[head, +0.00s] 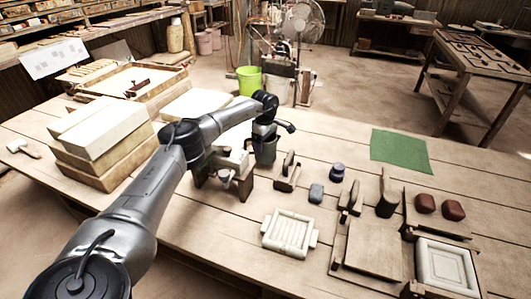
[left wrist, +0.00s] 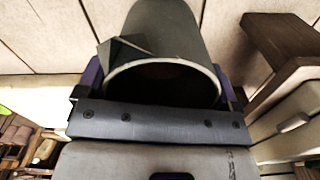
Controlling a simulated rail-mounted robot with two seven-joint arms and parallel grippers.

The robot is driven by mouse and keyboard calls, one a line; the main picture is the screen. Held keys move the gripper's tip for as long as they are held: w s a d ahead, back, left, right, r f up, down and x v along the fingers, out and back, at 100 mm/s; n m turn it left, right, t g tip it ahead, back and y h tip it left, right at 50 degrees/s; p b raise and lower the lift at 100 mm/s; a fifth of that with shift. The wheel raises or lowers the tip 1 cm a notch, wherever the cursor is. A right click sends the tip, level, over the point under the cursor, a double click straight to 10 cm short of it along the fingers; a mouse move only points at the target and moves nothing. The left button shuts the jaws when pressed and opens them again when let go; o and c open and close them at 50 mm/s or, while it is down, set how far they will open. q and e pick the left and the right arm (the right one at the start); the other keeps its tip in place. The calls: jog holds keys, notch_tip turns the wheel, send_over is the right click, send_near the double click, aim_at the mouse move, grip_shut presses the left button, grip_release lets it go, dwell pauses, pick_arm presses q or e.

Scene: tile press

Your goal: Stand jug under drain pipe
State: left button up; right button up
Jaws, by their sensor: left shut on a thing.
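The jug (head: 264,151) is a dark grey-green cylinder, upright at the far middle of the bench, just right of a wooden stand (head: 243,184). My left gripper (head: 266,132) is shut on it near its rim. In the left wrist view the jug (left wrist: 170,30) fills the top middle, with its open mouth and pointed spout showing, between the fingers of my left gripper (left wrist: 160,88). I cannot tell whether the jug's base touches the bench. A pale block (head: 233,163) is on the stand. I cannot make out the drain pipe clearly. My right gripper is not in view.
Stacked pale slabs (head: 100,130) stand at the left. Wooden tools, a grey block (head: 316,193) and a white tile mould (head: 289,233) lie to the right and in front. A green cloth (head: 400,150) lies at the far right.

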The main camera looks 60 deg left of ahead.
pick_arm(q)
notch_tip(320, 180, down, 4)
jog(key=shift+f+b, duration=0.1)
jog(key=shift+b, duration=0.7)
jog(key=o, duration=1.1)
jog(key=shift+f, duration=0.1)
jog(key=shift+o, duration=0.2)
notch_tip(320, 180, up, 12)
jog(key=p, duration=0.5)
jog(key=shift+f, duration=0.2)
jog(key=shift+r, duration=0.35)
jog(key=c, duration=0.4)
